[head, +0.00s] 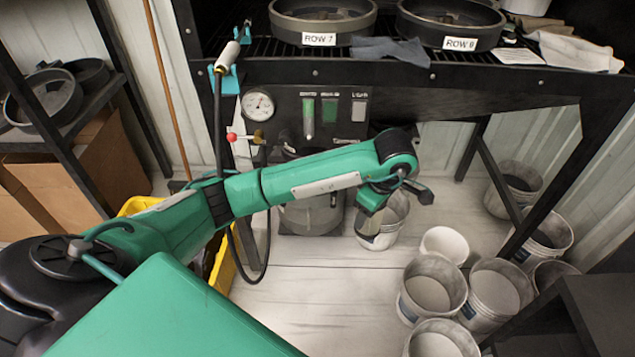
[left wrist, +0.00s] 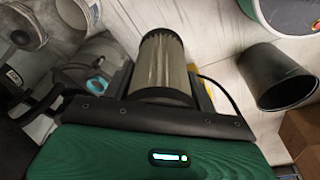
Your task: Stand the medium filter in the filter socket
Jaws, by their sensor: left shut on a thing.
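A pale pleated cylindrical filter with a dark end rim (left wrist: 163,68) shows in the left wrist view. My left gripper (left wrist: 162,100) is shut on it, with dark jaw parts at its near end and sides. In the head view my left arm reaches across from the left and bends down at a dark joint; its wrist (head: 372,200) is in front of a bucket. The fingers and the filter are hidden there. I cannot tell the filter's size class. I cannot make out the filter socket for sure. My right gripper is not in view.
A grey metal canister (head: 308,212) stands behind my arm below a gauge panel (head: 320,112). Several buckets (head: 432,290) crowd the floor at right. A yellow bin (head: 222,270) is partly behind my arm. A black bucket (left wrist: 277,78) stands at right in the wrist view. The front middle floor is clear.

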